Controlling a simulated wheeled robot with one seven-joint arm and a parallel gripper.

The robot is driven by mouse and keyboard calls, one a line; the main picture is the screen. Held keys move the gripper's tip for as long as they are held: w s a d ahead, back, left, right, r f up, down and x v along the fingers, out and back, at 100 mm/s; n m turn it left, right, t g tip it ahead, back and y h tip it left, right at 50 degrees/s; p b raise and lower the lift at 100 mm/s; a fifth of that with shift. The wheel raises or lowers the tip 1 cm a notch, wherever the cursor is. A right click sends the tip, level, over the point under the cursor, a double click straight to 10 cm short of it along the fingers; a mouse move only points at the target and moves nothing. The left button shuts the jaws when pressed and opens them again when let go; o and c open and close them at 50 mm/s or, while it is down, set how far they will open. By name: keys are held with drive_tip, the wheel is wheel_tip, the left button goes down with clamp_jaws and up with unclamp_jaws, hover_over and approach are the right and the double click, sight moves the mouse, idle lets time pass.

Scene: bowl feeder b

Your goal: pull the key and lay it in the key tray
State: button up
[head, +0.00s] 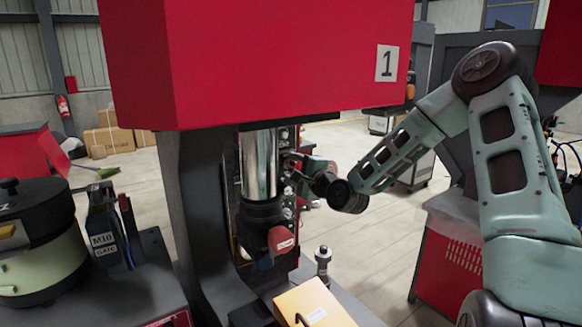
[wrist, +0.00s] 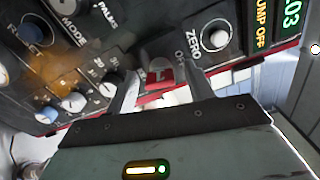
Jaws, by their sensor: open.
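My gripper (wrist: 160,80) is open in the wrist view, its two fingers apart in front of a dark control panel (wrist: 110,58). A small red piece with a pale mark (wrist: 159,76), which looks like the key or its tag, shows between the fingertips. I cannot tell whether either finger touches it. In the head view my gripper (head: 297,168) is at the panel on the right side of the press column, and the key is hidden there. I cannot make out a key tray for certain in either view.
A white ZERO knob (wrist: 215,37) and several other knobs sit close around the fingers. The red press head (head: 260,60) hangs above my gripper, with a steel ram (head: 258,165) to its left. An orange-yellow box (head: 315,305) stands below. Open floor lies behind.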

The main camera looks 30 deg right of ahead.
clamp_jaws()
drive_tip(key=s, duration=0.6)
drive_tip(key=shift+p, duration=0.4)
idle(0.8)
drive_tip(key=shift+d, duration=0.1)
idle(0.6)
